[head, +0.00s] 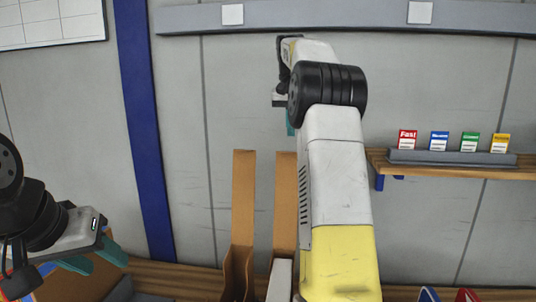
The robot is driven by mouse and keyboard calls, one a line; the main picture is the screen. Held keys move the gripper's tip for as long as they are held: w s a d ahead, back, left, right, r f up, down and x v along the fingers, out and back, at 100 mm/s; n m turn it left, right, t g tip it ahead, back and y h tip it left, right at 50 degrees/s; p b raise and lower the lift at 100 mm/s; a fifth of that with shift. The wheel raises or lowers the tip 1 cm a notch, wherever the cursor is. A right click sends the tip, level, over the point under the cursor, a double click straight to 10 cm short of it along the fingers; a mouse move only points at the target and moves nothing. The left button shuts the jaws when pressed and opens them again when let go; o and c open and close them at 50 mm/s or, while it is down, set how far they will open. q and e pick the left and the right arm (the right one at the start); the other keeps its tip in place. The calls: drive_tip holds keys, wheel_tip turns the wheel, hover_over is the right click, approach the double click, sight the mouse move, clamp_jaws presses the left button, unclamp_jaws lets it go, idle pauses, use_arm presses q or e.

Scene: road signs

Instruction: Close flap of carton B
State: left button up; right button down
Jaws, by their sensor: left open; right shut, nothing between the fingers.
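Two tall brown cardboard flaps (243,195) stand upright at the lower middle, side by side, the right one partly behind my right arm. Part of a carton body (237,268) shows below them. No letter is visible, so I cannot tell which carton is B. My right gripper (289,124) is raised high, above the flaps' tops in the picture and apart from them. It is shut and empty, its fingers mostly hidden by its own wrist. My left gripper (93,258) is at the lower left, open, over brown cardboard (88,284), left of the flaps.
A wooden shelf (450,171) on the right wall holds a grey rack (452,157) with several coloured cards. A blue post (146,130) stands on the left. Blue and red items (428,294) show at the bottom right. The wall between post and flaps is clear.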

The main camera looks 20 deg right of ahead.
wheel_tip(320, 180, down, 8)
drive_tip(key=s, duration=0.1)
drive_tip(key=shift+s+a+f, duration=0.15)
drive_tip(key=shift+s+a, duration=0.05)
drive_tip(key=shift+a, duration=0.1)
idle(0.5)
